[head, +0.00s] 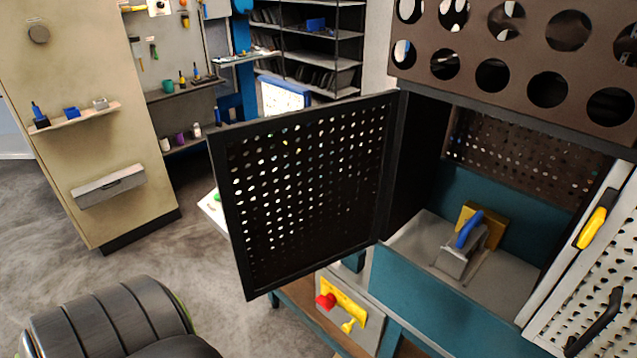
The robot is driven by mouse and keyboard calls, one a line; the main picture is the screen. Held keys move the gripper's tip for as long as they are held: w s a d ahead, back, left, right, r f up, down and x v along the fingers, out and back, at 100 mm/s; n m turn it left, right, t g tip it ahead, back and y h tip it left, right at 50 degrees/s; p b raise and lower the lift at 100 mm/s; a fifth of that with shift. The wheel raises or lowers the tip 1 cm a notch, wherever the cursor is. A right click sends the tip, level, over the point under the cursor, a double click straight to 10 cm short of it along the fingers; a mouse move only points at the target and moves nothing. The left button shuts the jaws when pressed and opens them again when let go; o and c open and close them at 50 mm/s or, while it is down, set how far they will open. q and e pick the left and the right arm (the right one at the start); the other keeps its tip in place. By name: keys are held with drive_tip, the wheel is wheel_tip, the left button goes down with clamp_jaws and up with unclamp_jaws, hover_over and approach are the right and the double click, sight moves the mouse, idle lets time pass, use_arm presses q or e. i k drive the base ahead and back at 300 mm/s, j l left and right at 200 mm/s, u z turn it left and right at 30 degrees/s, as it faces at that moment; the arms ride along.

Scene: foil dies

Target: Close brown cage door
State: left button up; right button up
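The brown cage door (235,215) is a dark framed panel with rows of small holes, in the middle of the head view. It stands open, swung out to the left of the machine opening. Its right edge meets the machine's dark side post (404,160), where it appears hinged. The cage interior (415,238) to the right is exposed, with a grey floor and teal walls. Inside sits a grey device with a blue handle (469,229) and a yellow block (490,222). Neither of my grippers is in view.
A white perforated panel (560,325) with a yellow handle (597,220) and a black handle stands at the right. Below the door is a yellow control plate (344,299) with a red button (325,301). A dark ribbed object fills the lower left. Grey floor lies left of the door.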

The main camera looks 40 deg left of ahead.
sight(365, 207)
drive_tip(key=j+z, duration=0.15)
drive_tip(key=j, duration=0.35)
drive_tip(key=j+z, duration=0.2)
drive_tip(key=j, duration=0.3)
drive_tip(key=j+z, duration=0.15)
drive_tip(key=j, duration=0.4)
drive_tip(key=j+z, duration=0.2)
drive_tip(key=j, duration=0.3)
drive_tip(key=k+j+z, duration=0.15)
drive_tip(key=j, duration=0.3)
drive_tip(key=k+j+z, duration=0.15)
drive_tip(key=j, duration=0.35)
